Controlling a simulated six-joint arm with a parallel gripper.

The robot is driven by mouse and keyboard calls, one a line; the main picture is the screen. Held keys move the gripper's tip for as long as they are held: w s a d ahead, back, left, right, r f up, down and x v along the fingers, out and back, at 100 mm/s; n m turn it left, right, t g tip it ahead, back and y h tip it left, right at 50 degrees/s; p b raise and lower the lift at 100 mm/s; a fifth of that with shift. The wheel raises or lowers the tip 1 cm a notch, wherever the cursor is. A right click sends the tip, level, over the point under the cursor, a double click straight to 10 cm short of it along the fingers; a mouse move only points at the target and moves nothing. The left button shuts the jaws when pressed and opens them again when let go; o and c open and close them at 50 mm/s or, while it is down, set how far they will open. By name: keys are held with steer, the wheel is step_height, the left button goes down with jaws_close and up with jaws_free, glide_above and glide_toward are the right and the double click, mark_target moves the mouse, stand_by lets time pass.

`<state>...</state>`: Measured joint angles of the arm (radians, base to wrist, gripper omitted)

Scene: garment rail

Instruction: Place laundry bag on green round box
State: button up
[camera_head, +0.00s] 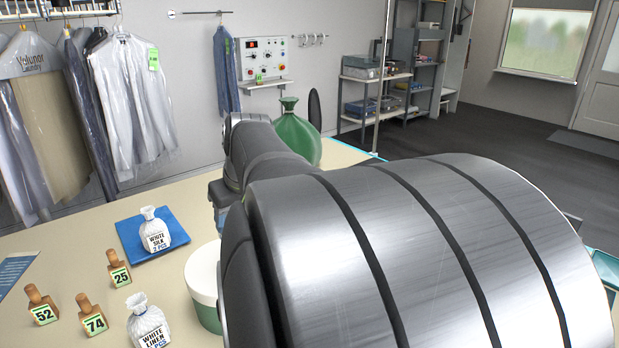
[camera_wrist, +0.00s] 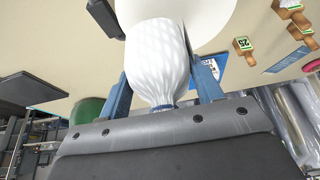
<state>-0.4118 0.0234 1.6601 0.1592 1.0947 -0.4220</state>
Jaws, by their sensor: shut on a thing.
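My gripper (camera_wrist: 165,88) is shut on a white laundry bag (camera_wrist: 154,50), with a blue finger on each side near its tied neck. The held bag and my gripper are hidden behind my arm in the head view. The green round box (camera_head: 207,318), with a pale lid, stands on the table left of my arm and is partly covered by it. In the wrist view a white round surface (camera_wrist: 212,14), apparently the lid, lies behind the held bag. I cannot tell whether bag and lid touch.
A white silk bag (camera_head: 155,233) sits on a blue mat (camera_head: 131,238). A white linen bag (camera_head: 147,321) stands left of the box. Numbered wooden tags (camera_head: 118,270) stand further left. A green sack (camera_head: 297,138) stands behind my arm. Garments (camera_head: 128,85) hang at the back left.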

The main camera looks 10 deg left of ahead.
steer(key=shift+a+f, duration=0.4)
steer(key=shift+a, duration=0.25)
steer(key=shift+f, duration=1.95)
steer(key=shift+f, duration=0.1)
steer(key=o, duration=1.1)
steer(key=v, duration=1.2)
steer(key=shift+w, duration=0.1)
